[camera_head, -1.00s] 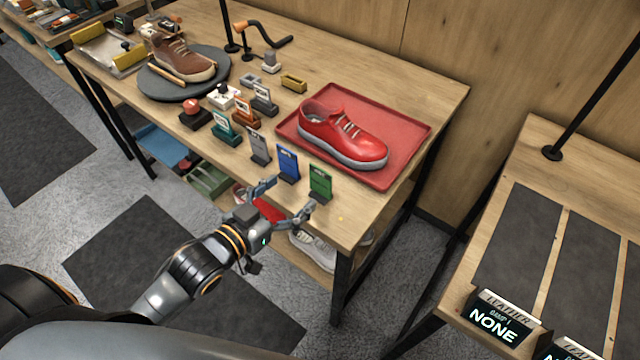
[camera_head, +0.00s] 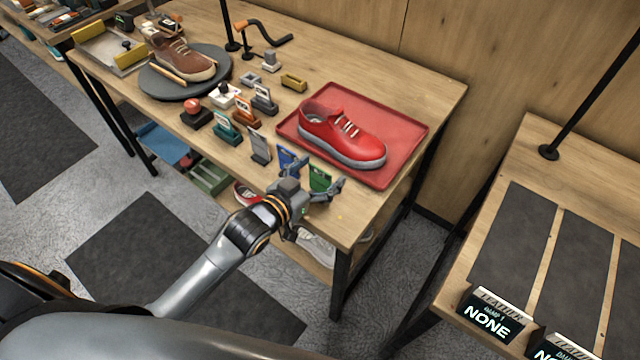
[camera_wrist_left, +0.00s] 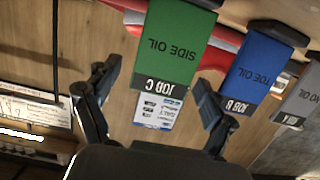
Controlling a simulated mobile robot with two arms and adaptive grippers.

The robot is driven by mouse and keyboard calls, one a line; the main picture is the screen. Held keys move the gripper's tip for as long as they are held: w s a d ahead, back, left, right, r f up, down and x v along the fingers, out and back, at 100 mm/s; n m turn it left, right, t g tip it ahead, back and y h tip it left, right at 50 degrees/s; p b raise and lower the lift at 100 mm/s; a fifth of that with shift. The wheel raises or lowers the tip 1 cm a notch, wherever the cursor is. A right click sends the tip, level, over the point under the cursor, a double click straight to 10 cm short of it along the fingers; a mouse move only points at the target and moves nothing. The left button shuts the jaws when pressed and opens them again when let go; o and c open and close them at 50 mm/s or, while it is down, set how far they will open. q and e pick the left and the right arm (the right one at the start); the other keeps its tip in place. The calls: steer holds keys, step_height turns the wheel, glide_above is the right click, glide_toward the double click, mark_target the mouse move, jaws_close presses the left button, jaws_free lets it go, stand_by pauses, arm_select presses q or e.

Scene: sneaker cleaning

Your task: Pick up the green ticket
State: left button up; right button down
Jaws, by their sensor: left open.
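The green ticket (camera_head: 320,179) stands upright in a dark holder near the front edge of the table, at the right end of the ticket row. In the left wrist view the green ticket (camera_wrist_left: 172,48) appears upside down, reading "SIDE OIL" and "JOB C". My left gripper (camera_head: 315,182) is open at the ticket, partly covering it in the head view. In the wrist view the fingers of the left gripper (camera_wrist_left: 156,80) are spread, one toward each side of the ticket; the right-hand fingertip lies near the gap to the blue ticket. Contact cannot be told. My right gripper is out of view.
A blue ticket (camera_head: 288,160) stands close beside the green one, with a grey ticket (camera_head: 259,147) beyond. A red sneaker (camera_head: 345,135) sits on a red tray (camera_head: 405,135) just behind. The table's front right corner is bare.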

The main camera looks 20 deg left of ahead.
arm_select(q)
steer(key=c, duration=1.1)
steer(key=shift+o, duration=0.2)
steer(key=shift+r, duration=0.1)
